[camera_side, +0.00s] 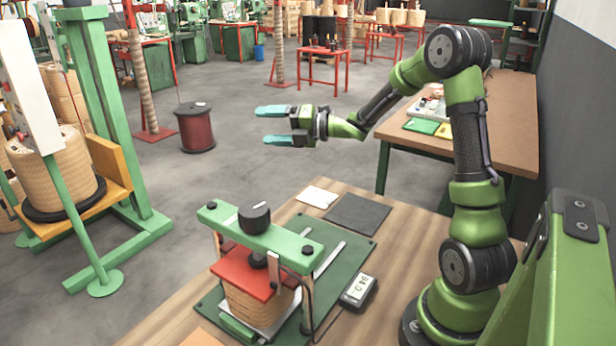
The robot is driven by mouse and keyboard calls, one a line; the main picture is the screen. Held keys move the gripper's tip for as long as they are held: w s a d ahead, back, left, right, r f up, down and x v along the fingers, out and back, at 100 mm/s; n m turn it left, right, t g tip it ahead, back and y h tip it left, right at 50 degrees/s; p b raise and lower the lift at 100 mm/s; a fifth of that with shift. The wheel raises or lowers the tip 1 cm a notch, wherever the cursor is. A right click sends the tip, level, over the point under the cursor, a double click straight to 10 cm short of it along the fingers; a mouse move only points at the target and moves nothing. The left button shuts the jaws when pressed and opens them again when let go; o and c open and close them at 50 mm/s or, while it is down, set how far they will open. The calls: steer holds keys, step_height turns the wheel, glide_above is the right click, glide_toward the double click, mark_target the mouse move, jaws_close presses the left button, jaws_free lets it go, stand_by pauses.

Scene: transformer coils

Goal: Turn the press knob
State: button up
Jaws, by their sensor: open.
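The press knob (254,217) is a black round knob with a pale mark on its top. It sits on the green crossbar (288,243) of a small press at the front centre. Below the bar is a red plate (245,273), over a tan wound coil (262,306) on a green base. My gripper (260,126) has teal fingers, spread apart with nothing between them. It points left, in the air above and well away from the knob, and does not touch the press.
A small display unit (358,291) stands beside the press. A dark pad (358,213) and a white card (317,197) lie behind it on the wooden table. A green frame with a large coil (55,170) stands at the left. A red spool (195,127) is on the floor.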

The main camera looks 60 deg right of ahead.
steer(key=s+a+f+n+g+y, duration=0.1)
steer(key=s+a+n+g+y, duration=0.7)
steer(key=n, duration=0.7)
steer(key=n+g+y, duration=0.4)
steer(key=n+g, duration=0.4)
steer(key=n, duration=0.5)
glide_toward(253, 209)
steer(key=a, duration=1)
steer(key=shift+r, duration=0.15)
steer(key=c, duration=1)
steer(key=shift+o, duration=0.2)
steer(key=shift+g, duration=0.3)
